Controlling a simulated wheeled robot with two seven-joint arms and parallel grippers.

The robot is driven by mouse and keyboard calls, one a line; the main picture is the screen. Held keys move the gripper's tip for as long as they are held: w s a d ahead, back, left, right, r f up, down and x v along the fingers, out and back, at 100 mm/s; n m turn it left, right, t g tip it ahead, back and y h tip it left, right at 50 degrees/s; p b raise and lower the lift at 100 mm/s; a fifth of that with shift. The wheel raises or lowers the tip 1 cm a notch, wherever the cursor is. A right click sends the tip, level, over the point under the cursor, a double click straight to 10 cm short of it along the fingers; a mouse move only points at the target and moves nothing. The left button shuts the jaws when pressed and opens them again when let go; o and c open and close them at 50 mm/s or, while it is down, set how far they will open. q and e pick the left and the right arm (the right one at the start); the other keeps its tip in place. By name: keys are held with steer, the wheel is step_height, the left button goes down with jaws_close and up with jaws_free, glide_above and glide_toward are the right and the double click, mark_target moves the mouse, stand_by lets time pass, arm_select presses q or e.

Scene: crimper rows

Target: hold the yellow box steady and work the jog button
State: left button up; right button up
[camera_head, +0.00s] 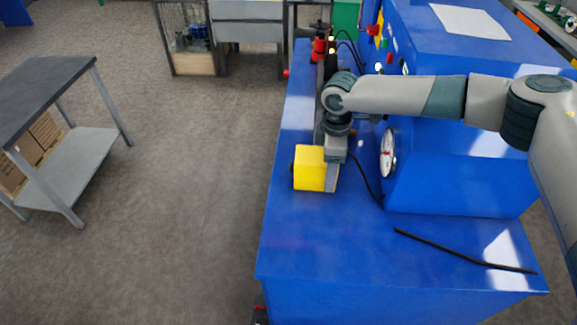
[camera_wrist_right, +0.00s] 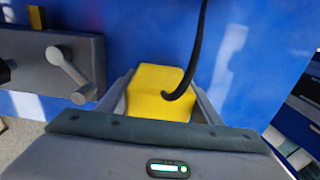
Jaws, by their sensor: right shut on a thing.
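The yellow box (camera_head: 310,170) sits at the left edge of the blue bench top in the head view. It also shows in the wrist view (camera_wrist_right: 152,84), between the two fingers. My right gripper (camera_head: 334,160) reaches in from the right and is shut on the box. A small dark part (camera_head: 292,166) shows at the box's left side; I cannot tell whether it is the jog button. No button face shows clearly in either view. My left gripper is not in view.
A black cable (camera_wrist_right: 195,50) passes over the box. The blue machine (camera_head: 455,170) with a white dial (camera_head: 387,153) stands to the right. A loose black rod or cable (camera_head: 465,251) lies on the blue bench (camera_head: 330,240). A grey crank fixture (camera_wrist_right: 30,60) is nearby. The bench front is mostly clear.

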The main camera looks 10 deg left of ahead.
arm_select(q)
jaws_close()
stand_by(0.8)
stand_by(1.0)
